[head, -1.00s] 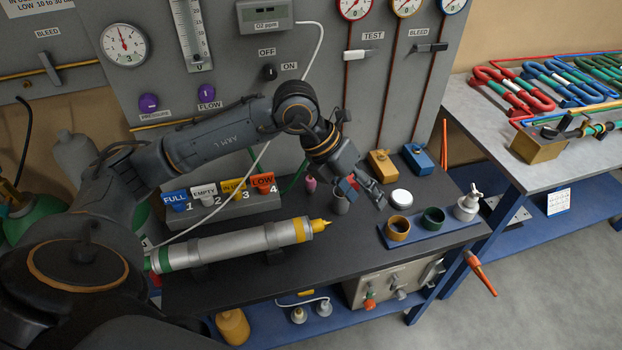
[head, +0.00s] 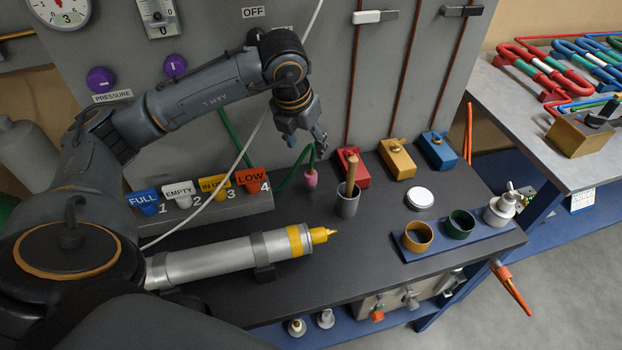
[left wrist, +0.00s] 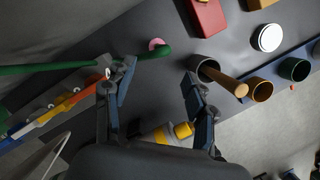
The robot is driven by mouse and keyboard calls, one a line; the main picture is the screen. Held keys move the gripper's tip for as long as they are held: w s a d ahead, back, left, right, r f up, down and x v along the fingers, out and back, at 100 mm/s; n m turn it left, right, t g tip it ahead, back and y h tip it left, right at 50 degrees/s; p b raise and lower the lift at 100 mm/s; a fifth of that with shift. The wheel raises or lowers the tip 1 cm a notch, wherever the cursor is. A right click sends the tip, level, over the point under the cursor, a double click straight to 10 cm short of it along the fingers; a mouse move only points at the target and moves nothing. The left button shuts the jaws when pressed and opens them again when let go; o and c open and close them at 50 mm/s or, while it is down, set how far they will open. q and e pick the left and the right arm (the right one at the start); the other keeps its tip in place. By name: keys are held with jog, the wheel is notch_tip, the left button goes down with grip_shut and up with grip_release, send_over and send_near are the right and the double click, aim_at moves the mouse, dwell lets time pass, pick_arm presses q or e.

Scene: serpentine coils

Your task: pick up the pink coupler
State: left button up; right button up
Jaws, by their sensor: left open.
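The pink coupler (head: 310,179) stands on the dark bench top at the end of a green hose, left of the grey cup. In the left wrist view the pink coupler (left wrist: 156,44) shows as a small pink round, partly covered by the green hose. My left gripper (head: 306,143) points down above the coupler, close to the hose. In the left wrist view its two fingers (left wrist: 158,90) are spread wide with nothing between them, and the coupler lies beyond the tips. My right gripper is in neither view.
A grey cup (head: 347,206) with a wooden-handled tool stands right of the coupler. Red (head: 352,168), yellow (head: 397,160) and blue (head: 437,151) blocks stand behind along the panel. A silver cylinder (head: 215,259) lies in front. Numbered tags (head: 251,179) stand left.

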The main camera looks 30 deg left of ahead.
aim_at(309, 170)
pick_arm(q)
jog(key=p+x, duration=0.1)
jog(key=x, duration=0.7)
jog(key=shift+f, duration=0.25)
jog(key=x, duration=0.1)
jog(key=p+x, duration=0.2)
jog(key=x, duration=0.1)
jog(key=shift+s+a+f, duration=0.1)
jog(key=shift+s+a, duration=0.05)
jog(key=shift+s, duration=0.1)
jog(key=shift+w+f, duration=0.15)
jog(key=shift+f, duration=0.4)
jog(key=shift+r, duration=0.1)
grip_shut()
